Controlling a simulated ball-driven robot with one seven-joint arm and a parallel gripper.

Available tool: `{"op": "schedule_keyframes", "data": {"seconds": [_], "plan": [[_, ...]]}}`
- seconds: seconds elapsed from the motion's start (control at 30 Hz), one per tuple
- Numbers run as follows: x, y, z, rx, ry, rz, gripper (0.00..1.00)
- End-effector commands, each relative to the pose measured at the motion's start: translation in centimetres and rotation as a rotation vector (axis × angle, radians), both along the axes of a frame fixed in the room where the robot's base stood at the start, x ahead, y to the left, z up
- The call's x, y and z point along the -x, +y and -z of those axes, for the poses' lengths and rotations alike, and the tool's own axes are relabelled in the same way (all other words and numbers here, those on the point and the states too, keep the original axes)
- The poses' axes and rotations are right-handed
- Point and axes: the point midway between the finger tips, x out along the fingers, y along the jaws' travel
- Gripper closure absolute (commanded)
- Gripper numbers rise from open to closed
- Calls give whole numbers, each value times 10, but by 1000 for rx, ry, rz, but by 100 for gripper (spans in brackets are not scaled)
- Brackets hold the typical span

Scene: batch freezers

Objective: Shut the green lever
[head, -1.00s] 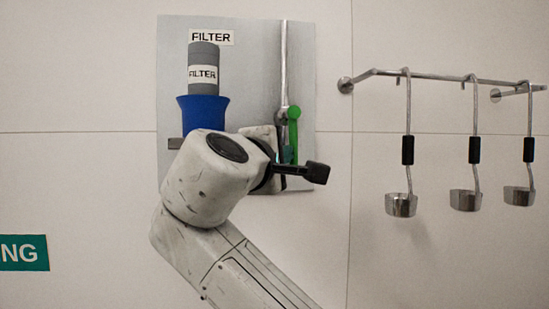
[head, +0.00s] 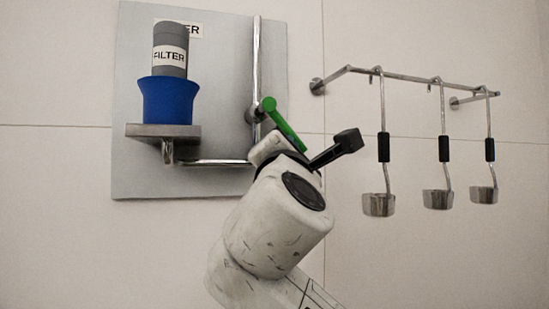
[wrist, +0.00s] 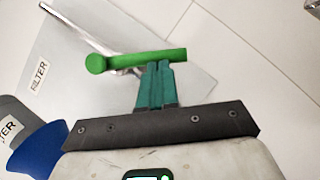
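The green lever (head: 284,125) sits on the vertical metal pipe. It slants down and to the right from its round pivot end in the head view. In the wrist view the green lever (wrist: 140,60) runs across the picture, its round end at the left. My gripper (wrist: 156,66) has its teal fingers side by side, shut, with the tips at the lever's near side, touching it or nearly so. Nothing shows held between them. In the head view my wrist hides the fingers, and the lever's lower end is just above it.
The pipe (head: 256,60) runs along a grey panel (head: 215,90). A grey filter cartridge (head: 170,48) stands in a blue cup (head: 168,100) on a metal ledge (head: 150,131) to the left. Several ladles hang from a rail (head: 415,78) at the right. The wall between is bare.

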Motion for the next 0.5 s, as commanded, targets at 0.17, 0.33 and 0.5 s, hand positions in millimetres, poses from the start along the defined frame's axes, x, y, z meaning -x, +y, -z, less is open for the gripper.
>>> {"op": "schedule_keyframes", "data": {"seconds": [0.17, 0.33, 0.5], "plan": [[-5, -14, -5, 163, -43, 4, 100], [-8, -24, -13, 318, -87, 2, 100], [-10, -32, -23, 469, -130, 2, 100]]}}
